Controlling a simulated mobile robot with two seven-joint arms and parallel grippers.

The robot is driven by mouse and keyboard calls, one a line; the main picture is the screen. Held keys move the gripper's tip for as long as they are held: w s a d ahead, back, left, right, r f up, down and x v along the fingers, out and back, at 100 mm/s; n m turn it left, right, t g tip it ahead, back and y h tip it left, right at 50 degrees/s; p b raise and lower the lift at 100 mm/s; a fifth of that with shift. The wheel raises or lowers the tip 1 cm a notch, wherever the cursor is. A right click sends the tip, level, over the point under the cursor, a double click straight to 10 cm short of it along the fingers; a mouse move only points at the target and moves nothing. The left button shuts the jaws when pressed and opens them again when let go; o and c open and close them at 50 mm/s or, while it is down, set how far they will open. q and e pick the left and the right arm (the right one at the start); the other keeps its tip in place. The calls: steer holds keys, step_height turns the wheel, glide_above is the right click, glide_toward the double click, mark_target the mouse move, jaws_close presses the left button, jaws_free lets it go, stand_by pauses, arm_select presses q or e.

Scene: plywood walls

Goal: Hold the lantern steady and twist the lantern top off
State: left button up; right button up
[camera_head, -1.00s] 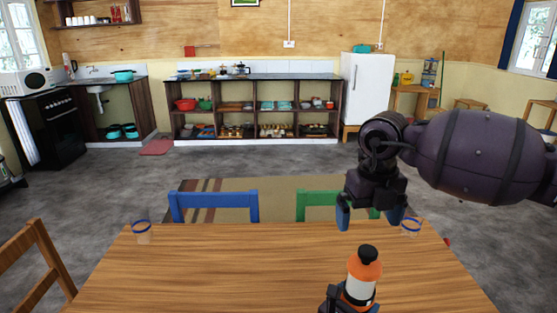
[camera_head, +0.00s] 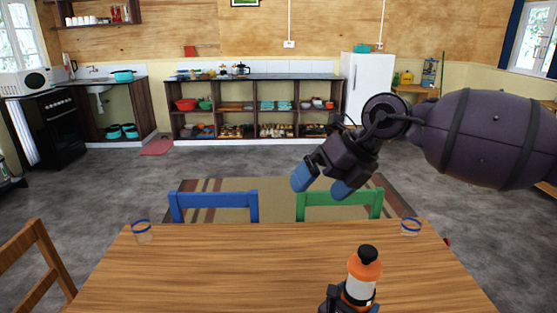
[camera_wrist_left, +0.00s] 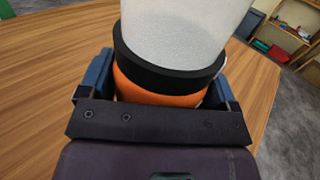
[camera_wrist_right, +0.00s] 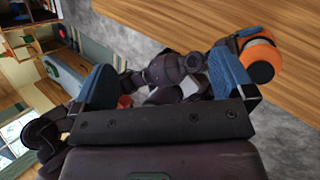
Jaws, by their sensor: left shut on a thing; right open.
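The lantern (camera_head: 359,289) stands upright near the front edge of the table. It has an orange top (camera_head: 364,265) with a black knob and a white body; the left wrist view shows a black band and an orange base (camera_wrist_left: 158,92). My left gripper (camera_head: 348,302) is shut around the lower part, partly cut off by the head view's bottom edge. My right gripper (camera_head: 320,184) is open and empty, tilted, in the air beyond and above the lantern. The lantern's orange top (camera_wrist_right: 262,55) shows beside its right finger in the right wrist view, apart from it.
The wooden table (camera_head: 230,265) is mostly clear.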

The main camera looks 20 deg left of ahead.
steer(key=s+a+r+g+y, duration=0.2)
steer(key=s+a+r+y, duration=0.2)
steer(key=a+r+y, duration=0.2)
steer(key=shift+s+a+r+y, duration=0.3)
steer(key=shift+s+r+y, duration=0.15)
steer(key=shift+r, duration=0.4)
